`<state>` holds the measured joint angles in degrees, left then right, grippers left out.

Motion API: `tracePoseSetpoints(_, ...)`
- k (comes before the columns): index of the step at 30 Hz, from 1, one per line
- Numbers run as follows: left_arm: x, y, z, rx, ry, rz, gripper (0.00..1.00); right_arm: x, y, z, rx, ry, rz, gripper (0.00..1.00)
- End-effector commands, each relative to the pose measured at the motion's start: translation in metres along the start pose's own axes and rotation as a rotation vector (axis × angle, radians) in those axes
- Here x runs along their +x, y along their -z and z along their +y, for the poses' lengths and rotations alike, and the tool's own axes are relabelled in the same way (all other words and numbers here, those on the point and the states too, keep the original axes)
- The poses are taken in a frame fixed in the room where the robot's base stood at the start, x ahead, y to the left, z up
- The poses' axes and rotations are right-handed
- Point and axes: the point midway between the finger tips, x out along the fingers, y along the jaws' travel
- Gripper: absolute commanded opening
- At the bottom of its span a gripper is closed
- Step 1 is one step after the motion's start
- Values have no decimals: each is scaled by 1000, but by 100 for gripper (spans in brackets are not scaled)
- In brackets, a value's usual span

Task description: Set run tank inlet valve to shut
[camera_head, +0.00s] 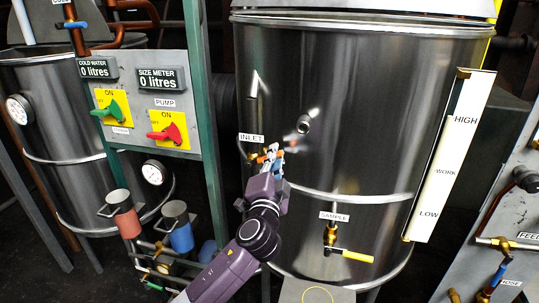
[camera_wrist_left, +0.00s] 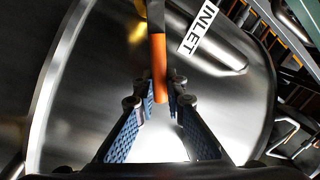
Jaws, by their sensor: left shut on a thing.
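The run tank (camera_head: 335,120) is a large steel vessel in the middle of the head view. The inlet valve sits on its lower left side, just below the INLET label (camera_head: 252,138); its body is mostly hidden by my gripper. My left gripper (camera_head: 270,155) is at this valve. In the left wrist view, the valve's orange lever handle (camera_wrist_left: 159,70) reaches down between the two fingertips of my left gripper (camera_wrist_left: 160,95), which is shut on the handle's end. The INLET label (camera_wrist_left: 200,27) shows there too. My right gripper is not in view.
A sample valve with a yellow handle (camera_head: 357,257) projects below and right of my gripper. A grey panel with a green switch (camera_head: 110,112) and a red switch (camera_head: 168,133) stands left. A white level gauge (camera_head: 450,155) is at the right.

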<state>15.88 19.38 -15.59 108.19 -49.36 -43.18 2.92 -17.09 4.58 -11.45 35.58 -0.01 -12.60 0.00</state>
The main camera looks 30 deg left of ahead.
Motion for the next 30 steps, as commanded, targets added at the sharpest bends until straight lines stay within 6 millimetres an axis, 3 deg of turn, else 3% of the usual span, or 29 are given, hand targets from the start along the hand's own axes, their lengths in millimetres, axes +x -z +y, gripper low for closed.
tracePoseSetpoints(3, -3, -3, 14, 109, -4, 20, 0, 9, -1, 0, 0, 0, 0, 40)
tracePoseSetpoints(15, -8, -10, 39, 409, -5, 80, 0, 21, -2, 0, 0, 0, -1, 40)
tracePoseSetpoints(30, -10, -15, 48, 543, -5, 107, 0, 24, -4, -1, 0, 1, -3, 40)
